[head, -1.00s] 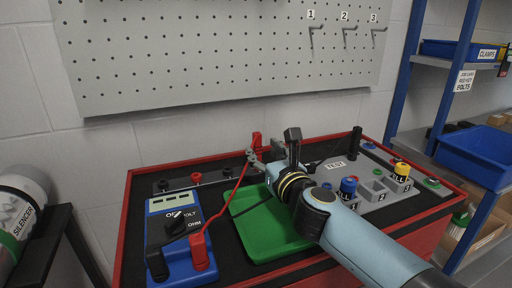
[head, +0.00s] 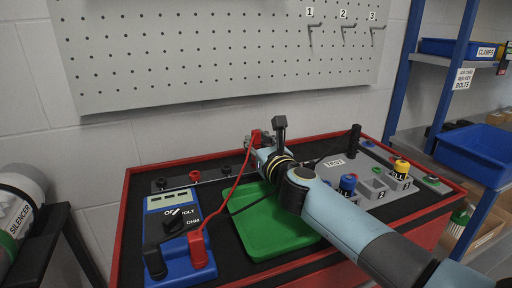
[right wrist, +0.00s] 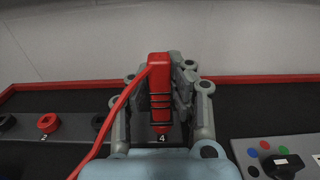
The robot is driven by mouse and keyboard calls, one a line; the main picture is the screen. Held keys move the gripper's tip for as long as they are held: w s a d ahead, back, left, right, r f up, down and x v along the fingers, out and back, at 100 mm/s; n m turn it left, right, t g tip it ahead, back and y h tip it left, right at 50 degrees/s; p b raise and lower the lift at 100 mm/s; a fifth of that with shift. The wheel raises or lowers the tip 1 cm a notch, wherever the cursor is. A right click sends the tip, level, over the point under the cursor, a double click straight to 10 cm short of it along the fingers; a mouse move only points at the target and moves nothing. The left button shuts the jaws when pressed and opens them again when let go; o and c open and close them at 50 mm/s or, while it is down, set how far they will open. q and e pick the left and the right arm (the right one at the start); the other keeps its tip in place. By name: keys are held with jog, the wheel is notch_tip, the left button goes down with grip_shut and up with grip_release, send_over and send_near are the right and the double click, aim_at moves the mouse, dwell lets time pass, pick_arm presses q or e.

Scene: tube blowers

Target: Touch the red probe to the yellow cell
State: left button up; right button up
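The red probe (head: 257,136) stands upright with its red lead at the back of the bench; in the right wrist view it (right wrist: 160,88) is between my fingers, behind a "4" label. My right gripper (right wrist: 161,95) has a finger close against each side of it and appears shut on it. Its tip looks low at the rail; whether it is still seated is hidden. The yellow cell (head: 401,167) stands upright in a grey holder at the right, well away from the probe. My left gripper is not in view.
The blue multimeter (head: 181,240) sits at the left, with the red lead plugged in. A green tray (head: 270,232) lies under my right arm. A blue cell (head: 347,183) and a black upright probe (head: 355,139) stand at the right. A pegboard (head: 220,50) hangs behind.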

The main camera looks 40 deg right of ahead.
aim_at(256, 131)
grip_shut()
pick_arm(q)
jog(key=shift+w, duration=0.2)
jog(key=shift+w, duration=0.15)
pick_arm(e)
jog(key=shift+r+p, duration=0.45)
jog(key=shift+r, duration=0.1)
notch_tip(256, 131, up, 4)
jog(key=p, duration=0.3)
pick_arm(q)
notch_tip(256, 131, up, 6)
jog(key=p, duration=0.2)
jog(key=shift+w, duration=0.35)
pick_arm(e)
jog(key=s+d+r, duration=0.6)
jog(key=s+d, duration=0.2)
jog(key=shift+d, duration=0.15)
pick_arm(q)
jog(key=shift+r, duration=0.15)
pick_arm(e)
jog(key=shift+s+r, duration=0.1)
